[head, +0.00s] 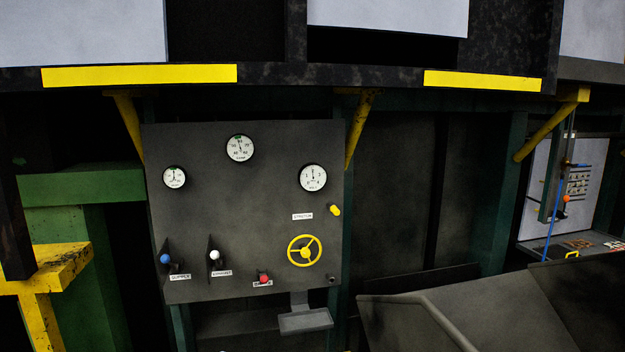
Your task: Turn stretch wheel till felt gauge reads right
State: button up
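The yellow stretch wheel (305,251) has spokes and is mounted low on the right side of a dark grey control panel (230,215). A small label (302,216) above it appears to read "STRETCH". Three round white gauges are on the panel: a left gauge (174,177), a higher middle gauge (240,148) and a right gauge (313,178) above the wheel. The left and middle gauges have a green mark near the top. The right gauge's needle points about straight up. The dial lettering is too small to tell which is the felt gauge. My gripper is not in view.
Left of the wheel are a red knob (263,278), a white-knobbed lever (214,255) and a blue-knobbed lever (165,259). A yellow knob (335,210) is at the panel's right edge. A small grey tray (305,320) juts out below the wheel. Yellow braces (360,125) flank the panel.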

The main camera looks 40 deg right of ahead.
aim_at(306, 252)
jog(key=k, duration=1.35)
jog(key=z, duration=0.15)
jog(key=i, duration=0.4)
jog(key=z, duration=0.55)
jog(key=i, duration=1.25)
jog(key=z, duration=0.05)
